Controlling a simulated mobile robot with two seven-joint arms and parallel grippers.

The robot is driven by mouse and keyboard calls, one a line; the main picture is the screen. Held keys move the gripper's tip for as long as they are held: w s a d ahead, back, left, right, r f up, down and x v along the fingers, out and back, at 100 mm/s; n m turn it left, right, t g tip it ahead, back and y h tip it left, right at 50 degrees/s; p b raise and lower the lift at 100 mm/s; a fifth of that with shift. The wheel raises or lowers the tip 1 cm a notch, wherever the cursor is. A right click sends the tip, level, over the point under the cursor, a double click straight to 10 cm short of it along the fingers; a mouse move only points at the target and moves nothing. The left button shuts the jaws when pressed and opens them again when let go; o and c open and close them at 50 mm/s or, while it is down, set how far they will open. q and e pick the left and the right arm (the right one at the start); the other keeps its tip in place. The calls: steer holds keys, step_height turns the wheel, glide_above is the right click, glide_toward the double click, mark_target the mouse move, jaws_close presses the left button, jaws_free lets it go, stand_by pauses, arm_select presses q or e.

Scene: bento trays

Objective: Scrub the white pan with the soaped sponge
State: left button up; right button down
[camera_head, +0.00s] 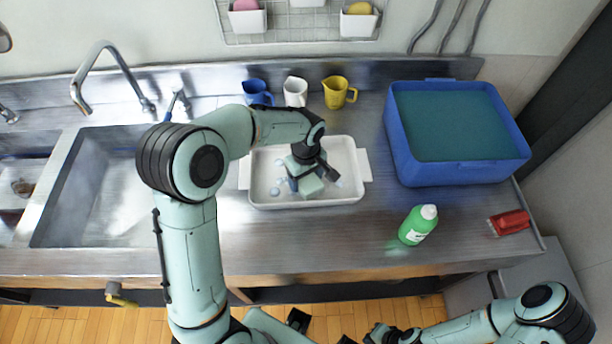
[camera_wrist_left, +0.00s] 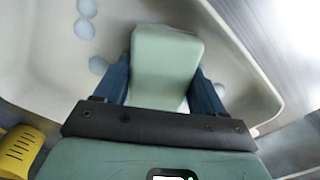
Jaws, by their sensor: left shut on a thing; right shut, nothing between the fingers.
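The white pan (camera_head: 347,154) lies on the steel counter, and its inside fills much of the left wrist view (camera_wrist_left: 40,70). Several pale bluish soap spots dot its floor. My left gripper (camera_head: 302,176) is over the pan, shut on a pale green sponge (camera_head: 312,187). The sponge shows between dark blue fingers in the left wrist view (camera_wrist_left: 165,62). It is inside the pan's outline, low over the floor; I cannot tell whether it touches. My right gripper (camera_head: 378,335) is at the bottom edge, shut and empty, away from the pan.
Blue (camera_head: 257,92), white (camera_head: 295,91) and yellow (camera_head: 337,93) cups stand behind the pan. A blue bin (camera_head: 460,172) is at right, with a green bottle (camera_head: 418,225) and red object (camera_head: 510,222) in front. The sink (camera_head: 100,190) is at left.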

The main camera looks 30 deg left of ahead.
arm_select(q)
steer(key=shift+f, duration=0.2)
arm_select(e)
steer(key=shift+s+f, duration=0.15)
arm_select(q)
steer(key=shift+d, duration=0.1)
steer(key=shift+w+d+r, duration=0.1)
steer(key=shift+w+d, duration=0.4)
steer(key=shift+d, duration=0.2)
steer(key=shift+w+d+r, duration=0.1)
steer(key=shift+w+d, duration=0.35)
steer(key=shift+d, duration=0.2)
steer(key=shift+d+f, duration=0.1)
steer(key=shift+f, duration=0.15)
steer(key=shift+s+a+f+b, duration=0.1)
steer(key=shift+s+a+b, duration=0.1)
steer(key=shift+s+a, duration=0.25)
steer(key=shift+s+a+f+b, duration=0.1)
steer(key=shift+s+a+b, duration=0.1)
steer(key=shift+a, duration=0.4)
steer(key=shift+s+a, duration=0.5)
steer(key=shift+a, duration=0.05)
arm_select(e)
steer(key=shift+s+f, duration=0.3)
steer(key=shift+f, duration=0.2)
arm_select(q)
steer(key=shift+f, duration=0.1)
